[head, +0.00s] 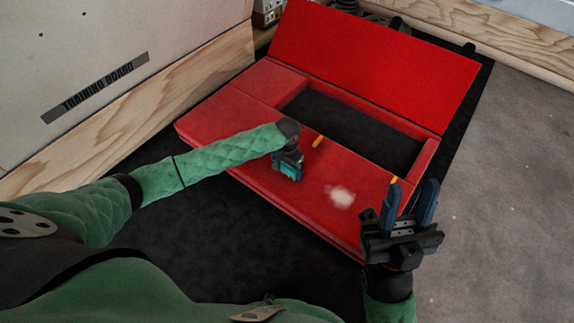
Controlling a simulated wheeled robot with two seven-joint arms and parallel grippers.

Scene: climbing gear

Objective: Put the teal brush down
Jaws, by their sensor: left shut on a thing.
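The teal brush (290,172) shows only in part under my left gripper (288,167). My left gripper is shut on it, over the front part of the red pad (262,188). I cannot tell whether the brush touches the pad. The gripper hides most of the brush. My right gripper (405,212) is open and empty, fingers apart and pointing up the picture, near the pad's right front corner.
The pad has a dark rectangular recess (352,132) and a raised red flap (385,62) behind it. A white powdery patch (341,197) lies on the pad right of the brush. A wooden training board (95,85) stands at left. Grey floor (500,200) is clear at right.

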